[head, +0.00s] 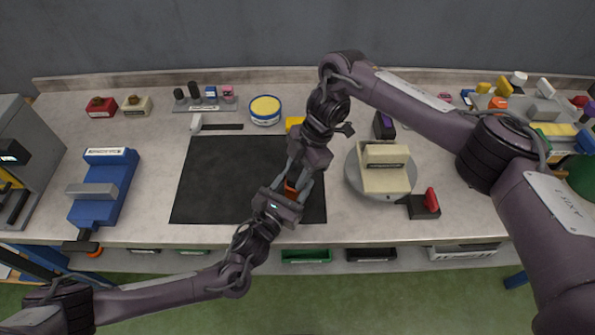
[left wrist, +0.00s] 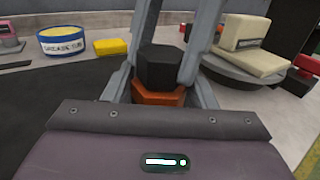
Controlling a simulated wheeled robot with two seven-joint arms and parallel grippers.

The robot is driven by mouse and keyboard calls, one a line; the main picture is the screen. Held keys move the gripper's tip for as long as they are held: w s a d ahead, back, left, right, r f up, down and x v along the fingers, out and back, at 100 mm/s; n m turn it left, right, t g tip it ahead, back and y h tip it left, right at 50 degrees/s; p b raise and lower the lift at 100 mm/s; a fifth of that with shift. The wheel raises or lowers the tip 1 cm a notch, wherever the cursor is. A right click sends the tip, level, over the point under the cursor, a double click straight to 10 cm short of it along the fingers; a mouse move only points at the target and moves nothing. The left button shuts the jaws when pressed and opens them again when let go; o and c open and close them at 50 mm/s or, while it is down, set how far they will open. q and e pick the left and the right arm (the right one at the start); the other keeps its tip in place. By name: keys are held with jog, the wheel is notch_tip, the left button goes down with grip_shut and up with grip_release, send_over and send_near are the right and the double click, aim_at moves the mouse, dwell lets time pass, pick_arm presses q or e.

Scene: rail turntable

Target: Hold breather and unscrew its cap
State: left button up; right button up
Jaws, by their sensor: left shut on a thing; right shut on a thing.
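The breather has an orange six-sided body (left wrist: 156,98) with a black six-sided cap (left wrist: 160,66) on top, upright in the left wrist view. In the head view its orange body (head: 291,187) shows between the grippers, over the black mat (head: 222,185). My left gripper (head: 288,190) is shut on the orange body from the front. My right gripper (head: 297,170) comes from above and behind, its fingers on both sides of the black cap. The cap looks seated on the body; I cannot tell if a gap exists.
A round turntable (head: 353,177) with a beige block (head: 386,180) stands right of the mat. A blue-and-yellow tub (head: 265,110) and a yellow block (left wrist: 110,48) stand behind. A blue fixture (head: 103,190) is at the left. The mat's left part is clear.

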jog(key=shift+d, duration=0.1)
jog(key=n, duration=0.2)
jog(key=n+g+h, duration=0.1)
jog(key=n, duration=0.2)
jog(key=shift+w+h, duration=0.15)
jog(key=shift+h, duration=0.15)
jog(key=shift+n+g, duration=0.3)
jog(key=shift+n, duration=0.3)
jog(key=shift+d+f, duration=0.1)
jog(key=shift+f, duration=0.05)
jog(key=n, duration=0.2)
jog(key=n+h, duration=0.1)
jog(key=shift+w+a+n+g+h, duration=0.1)
jog(key=shift+a+n+g+h, duration=0.1)
jog(key=shift+n+g+h, duration=0.15)
jog(key=shift+n+h, duration=0.35)
jog(key=shift+n, duration=0.8)
